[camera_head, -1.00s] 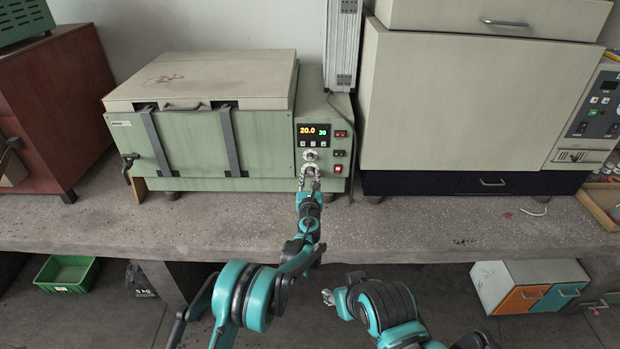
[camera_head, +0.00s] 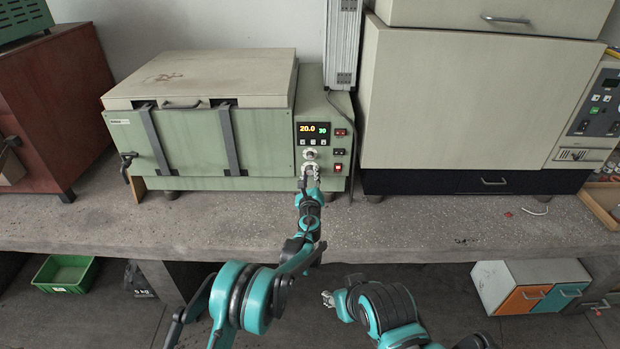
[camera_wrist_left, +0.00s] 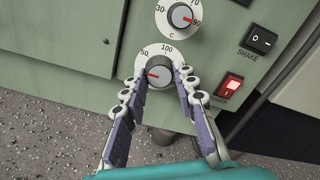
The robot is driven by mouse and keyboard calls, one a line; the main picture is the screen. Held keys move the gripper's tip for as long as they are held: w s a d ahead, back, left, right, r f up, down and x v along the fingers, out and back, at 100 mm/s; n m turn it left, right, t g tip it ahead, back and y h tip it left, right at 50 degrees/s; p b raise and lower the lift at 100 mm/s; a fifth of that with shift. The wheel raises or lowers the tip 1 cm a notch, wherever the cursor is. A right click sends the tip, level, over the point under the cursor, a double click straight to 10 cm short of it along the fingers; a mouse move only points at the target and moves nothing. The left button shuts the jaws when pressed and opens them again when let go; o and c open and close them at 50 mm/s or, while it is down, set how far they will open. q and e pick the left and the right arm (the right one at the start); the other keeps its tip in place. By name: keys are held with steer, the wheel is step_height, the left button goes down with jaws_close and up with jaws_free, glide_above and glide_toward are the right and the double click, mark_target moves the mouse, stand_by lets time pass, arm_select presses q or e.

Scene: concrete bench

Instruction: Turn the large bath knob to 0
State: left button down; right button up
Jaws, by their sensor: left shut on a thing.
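The green bath (camera_head: 205,140) stands on the bench with a control panel at its right end. In the left wrist view the lower knob (camera_wrist_left: 159,73) has a white dial marked 50 and 100. Its red pointer points left, a little below the 50 mark. My left gripper (camera_wrist_left: 161,82) has its fingers on both sides of this knob and is shut on it. In the head view my left gripper (camera_head: 310,174) hides most of that knob. The upper knob (camera_wrist_left: 180,16) has its red pointer near 90. My right gripper (camera_head: 328,298) hangs low in front of the bench, away from the bath.
A lit red switch (camera_wrist_left: 230,85) and a black SHAKE switch (camera_wrist_left: 258,40) sit right of the knobs. A display (camera_head: 314,128) reads 20.0. A large beige oven (camera_head: 450,110) stands to the right.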

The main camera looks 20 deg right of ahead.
arm_select(q)
steer(key=n, duration=0.5)
steer(key=shift+n+b, duration=0.3)
steer(key=shift+b, duration=0.05)
stand_by(0.4)
steer(key=c, duration=1.2)
jaws_free()
steer(key=shift+s, duration=0.1)
steer(key=v, duration=1.1)
steer(key=shift+s+a+r, duration=0.1)
steer(key=shift+s+a, duration=0.05)
steer(key=shift+s, duration=0.2)
